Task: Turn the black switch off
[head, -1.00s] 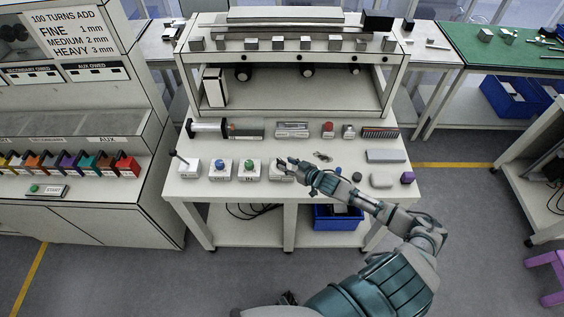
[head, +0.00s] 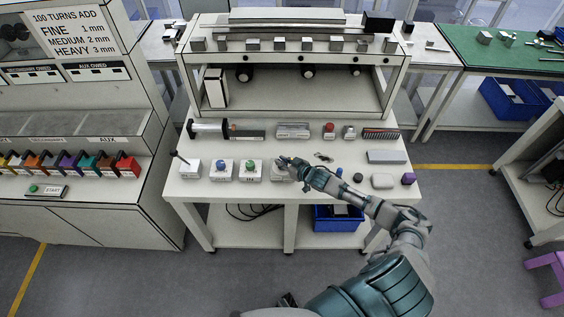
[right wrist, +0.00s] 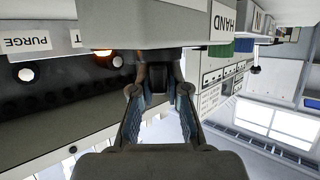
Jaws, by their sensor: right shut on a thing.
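My right gripper (head: 284,162) reaches a small pale switch box (head: 278,175) near the front middle of the bench in the head view. The black switch is too small and covered to make out there. In the right wrist view the gripper (right wrist: 158,84) has its two fingers closed around the black switch (right wrist: 157,74), which sticks out of the box (right wrist: 150,24). The box carries a label reading HAND. Which way the switch is turned cannot be told. My left gripper does not show.
Blue-topped (head: 221,169) and green-topped (head: 250,170) boxes stand left of the gripper, beside a lever box (head: 189,168). A red button (head: 329,129) and trays lie behind. A black knob (head: 358,178) and purple piece (head: 408,178) are at right.

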